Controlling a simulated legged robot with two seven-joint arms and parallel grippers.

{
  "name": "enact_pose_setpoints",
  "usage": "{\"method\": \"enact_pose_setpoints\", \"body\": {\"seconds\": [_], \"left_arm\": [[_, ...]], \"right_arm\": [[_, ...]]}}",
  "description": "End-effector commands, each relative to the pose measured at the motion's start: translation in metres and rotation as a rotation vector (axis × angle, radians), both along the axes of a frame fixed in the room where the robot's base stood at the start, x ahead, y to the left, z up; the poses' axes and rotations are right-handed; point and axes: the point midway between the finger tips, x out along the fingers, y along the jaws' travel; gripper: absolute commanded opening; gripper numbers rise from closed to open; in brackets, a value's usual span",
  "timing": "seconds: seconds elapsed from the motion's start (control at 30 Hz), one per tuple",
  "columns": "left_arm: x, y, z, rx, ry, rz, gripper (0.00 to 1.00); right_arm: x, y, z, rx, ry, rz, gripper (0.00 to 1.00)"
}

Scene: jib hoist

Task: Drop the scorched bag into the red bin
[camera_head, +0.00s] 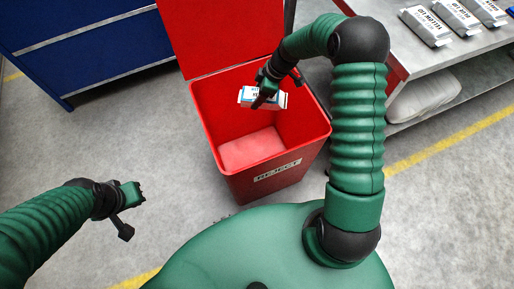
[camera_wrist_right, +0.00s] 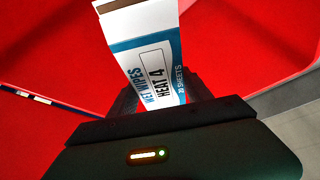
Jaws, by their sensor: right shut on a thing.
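The bag is a small white and blue pack (camera_head: 272,98) marked "WET WIPES HEAT 4" in the right wrist view (camera_wrist_right: 150,62). A brown strip shows along its far end there. My right gripper (camera_head: 262,96) is shut on it and holds it over the open mouth of the red bin (camera_head: 229,150). The bin's front label reads "REJECT" and its lid (camera_head: 222,35) stands raised at the back. The part of the pack between the jaws is hidden. My left gripper (camera_head: 136,194) is well left of the bin, apart from everything; its jaws are too small to read.
A grey bench (camera_head: 480,50) at the upper right bears several white and grey packs (camera_head: 425,25). A pale sack (camera_head: 425,98) lies on its lower shelf. A blue cabinet (camera_head: 90,40) stands at the upper left. The floor left of the bin is clear.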

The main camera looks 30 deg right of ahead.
Motion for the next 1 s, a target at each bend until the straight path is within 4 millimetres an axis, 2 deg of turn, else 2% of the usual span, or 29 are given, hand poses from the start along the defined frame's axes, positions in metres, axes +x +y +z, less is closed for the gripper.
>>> {"method": "enact_pose_setpoints", "body": {"seconds": [0.07, 0.33, 0.37, 0.53, 0.83, 0.93, 1.0], "left_arm": [[0.000, 0.000, -0.009, 0.000, 0.000, 0.000, 0.00], [0.000, 0.000, -0.008, 0.000, 0.000, 0.001, 0.00], [0.000, 0.000, -0.007, 0.000, 0.000, 0.001, 0.00], [0.000, 0.000, -0.008, 0.000, 0.000, 0.000, 0.00], [0.000, 0.000, -0.007, 0.000, 0.000, 0.000, 0.00], [0.000, 0.000, -0.002, 0.000, 0.000, 0.000, 0.00], [0.000, 0.000, 0.003, 0.000, 0.000, 0.000, 0.00]], "right_arm": [[0.000, 0.001, -0.010, -0.002, -0.001, 0.001, 0.20], [0.000, 0.000, -0.010, -0.001, -0.001, 0.001, 0.20], [0.000, 0.000, -0.010, -0.001, -0.001, 0.001, 0.61], [0.000, 0.000, -0.010, -0.001, -0.001, 0.001, 0.83], [0.000, 0.000, -0.008, -0.001, -0.001, 0.001, 0.83], [-0.002, -0.004, 0.002, 0.000, -0.002, -0.001, 0.83], [-0.004, -0.008, 0.015, -0.002, -0.003, -0.002, 0.83]]}}
